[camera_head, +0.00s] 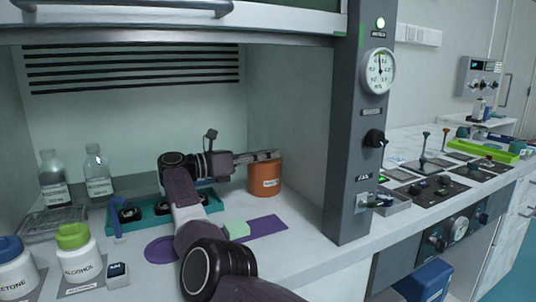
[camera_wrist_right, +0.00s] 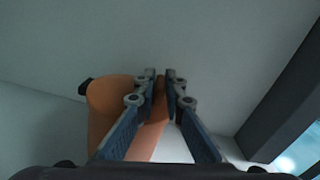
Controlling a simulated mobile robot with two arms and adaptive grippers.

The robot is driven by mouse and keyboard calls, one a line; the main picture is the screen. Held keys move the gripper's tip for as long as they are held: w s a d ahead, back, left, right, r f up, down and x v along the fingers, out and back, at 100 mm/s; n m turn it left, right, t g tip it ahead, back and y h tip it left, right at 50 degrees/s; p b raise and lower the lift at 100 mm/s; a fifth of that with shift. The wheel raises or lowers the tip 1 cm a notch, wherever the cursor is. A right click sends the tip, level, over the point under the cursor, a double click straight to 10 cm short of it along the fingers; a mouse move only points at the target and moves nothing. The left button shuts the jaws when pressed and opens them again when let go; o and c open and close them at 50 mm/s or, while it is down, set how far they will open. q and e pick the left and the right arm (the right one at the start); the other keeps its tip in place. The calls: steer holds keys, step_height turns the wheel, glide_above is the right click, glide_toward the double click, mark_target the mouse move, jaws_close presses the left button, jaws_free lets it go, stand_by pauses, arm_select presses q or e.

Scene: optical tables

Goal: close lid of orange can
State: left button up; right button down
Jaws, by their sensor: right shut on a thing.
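The orange can (camera_head: 265,178) stands upright on the bench inside the hood, with a white label on its front. My right gripper (camera_head: 262,156) reaches it from the left, its fingers at the can's top rim. In the right wrist view the orange can (camera_wrist_right: 104,115) is left of the fingers. There my right gripper (camera_wrist_right: 160,88) is shut on an orange part (camera_wrist_right: 152,130) between its fingers, seemingly the lid's edge. I cannot tell the lid's exact angle, as the fingers hide much of it. My left gripper is not in view.
A teal rack (camera_head: 150,222) with dark round items stands left of the can, partly behind my arm. A green block (camera_head: 237,230) and purple mat (camera_head: 265,226) lie in front. An alcohol bottle (camera_head: 78,255) is at left. The hood's grey post (camera_head: 350,150) rises to the right.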

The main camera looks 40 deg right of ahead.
steer(key=shift+s+f, duration=0.1)
steer(key=shift+f, duration=0.25)
steer(key=c, duration=2.3)
jaws_free()
steer(key=shift+o, duration=1.1)
steer(key=shift+s+a+r, duration=0.15)
steer(key=shift+w+a, duration=0.3)
steer(key=shift+a, duration=0.15)
steer(key=v, duration=0.6)
steer(key=shift+a, duration=0.4)
